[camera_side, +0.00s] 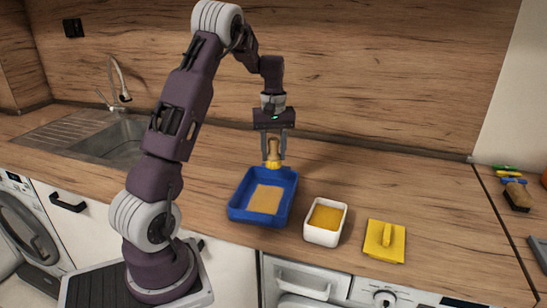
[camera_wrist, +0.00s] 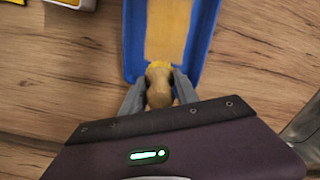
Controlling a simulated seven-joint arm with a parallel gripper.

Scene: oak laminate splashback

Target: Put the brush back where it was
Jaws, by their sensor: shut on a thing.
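The brush (camera_side: 273,148) has a tan, rounded handle and a yellow lower end. My gripper (camera_side: 274,155) points down and is shut on its handle, at the back edge of the blue tray (camera_side: 242,208). The wrist view also shows the brush (camera_wrist: 159,84) between the two fingers of my gripper (camera_wrist: 160,92), beside the near end of the blue tray (camera_wrist: 134,40). I cannot tell whether the brush touches the tray. A tan rectangular patch (camera_side: 266,199) covers part of the tray floor.
A white tub (camera_side: 323,236) with orange-yellow contents stands right of the tray. A yellow pad with a handle (camera_side: 385,241) lies further right. A dark-bristled brush (camera_side: 517,194) and colourful items lie at the far right. A sink (camera_side: 112,140) is at the left. The back-right wooden counter is clear.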

